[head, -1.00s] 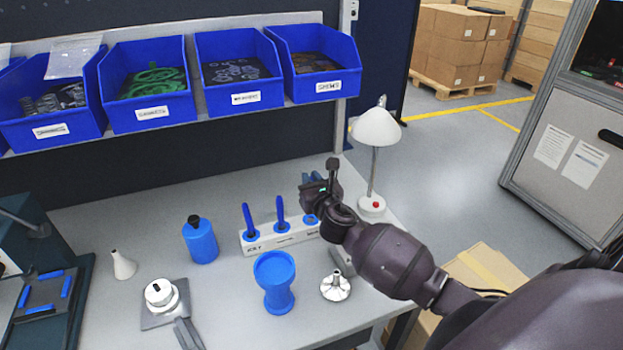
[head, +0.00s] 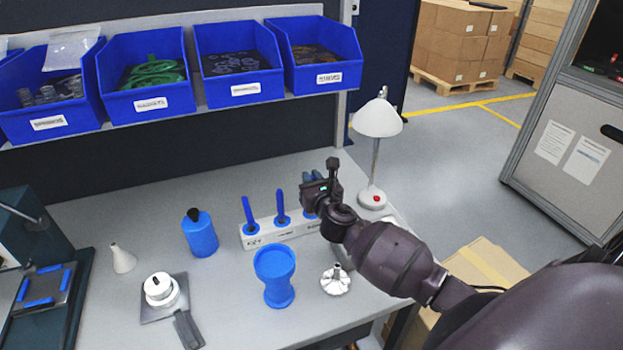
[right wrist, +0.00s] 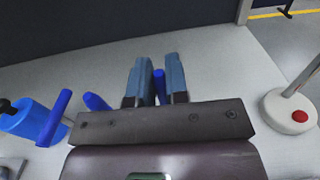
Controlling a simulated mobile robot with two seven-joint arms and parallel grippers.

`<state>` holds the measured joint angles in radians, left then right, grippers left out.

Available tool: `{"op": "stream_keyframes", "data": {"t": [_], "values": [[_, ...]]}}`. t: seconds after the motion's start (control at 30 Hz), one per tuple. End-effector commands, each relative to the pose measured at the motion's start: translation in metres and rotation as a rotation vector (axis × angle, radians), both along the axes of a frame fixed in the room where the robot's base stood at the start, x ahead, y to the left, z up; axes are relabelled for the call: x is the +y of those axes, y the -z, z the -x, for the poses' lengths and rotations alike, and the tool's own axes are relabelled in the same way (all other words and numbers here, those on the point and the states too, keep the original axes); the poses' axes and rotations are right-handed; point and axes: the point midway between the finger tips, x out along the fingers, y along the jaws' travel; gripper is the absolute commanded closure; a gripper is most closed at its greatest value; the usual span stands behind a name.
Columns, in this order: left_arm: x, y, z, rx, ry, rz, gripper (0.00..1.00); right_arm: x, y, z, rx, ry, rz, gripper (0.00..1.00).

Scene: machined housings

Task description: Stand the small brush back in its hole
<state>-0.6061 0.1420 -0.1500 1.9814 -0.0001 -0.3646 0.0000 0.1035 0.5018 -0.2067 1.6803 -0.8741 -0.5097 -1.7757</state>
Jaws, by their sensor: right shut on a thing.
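A white block (head: 262,234) with labelled holes stands on the grey bench. Two blue brushes stand upright in it, one in the left hole (head: 249,211) and one in the middle hole (head: 281,207). My right gripper (head: 309,180) is over the block's right end. In the right wrist view its fingers (right wrist: 158,66) are shut on a slim blue handle (right wrist: 160,85), the small brush. The brush's lower end is hidden by the gripper, so I cannot tell whether it is in the right hole. My left gripper is not in view.
A white lamp (head: 373,198) stands close to the right of my right gripper. A blue bottle (head: 200,236), a blue cup (head: 275,275) and a silver part (head: 335,281) stand around the block. Blue bins (head: 235,70) hang on a shelf behind.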

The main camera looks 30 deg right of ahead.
Motion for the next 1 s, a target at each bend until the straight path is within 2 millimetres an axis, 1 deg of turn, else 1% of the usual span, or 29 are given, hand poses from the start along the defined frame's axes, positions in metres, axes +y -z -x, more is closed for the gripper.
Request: {"op": "stream_keyframes", "data": {"t": [1.0], "values": [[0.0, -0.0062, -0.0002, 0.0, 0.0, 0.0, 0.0, -0.0001, -0.0003, -0.0001, 0.0, 0.0, 0.0, 1.0]]}}
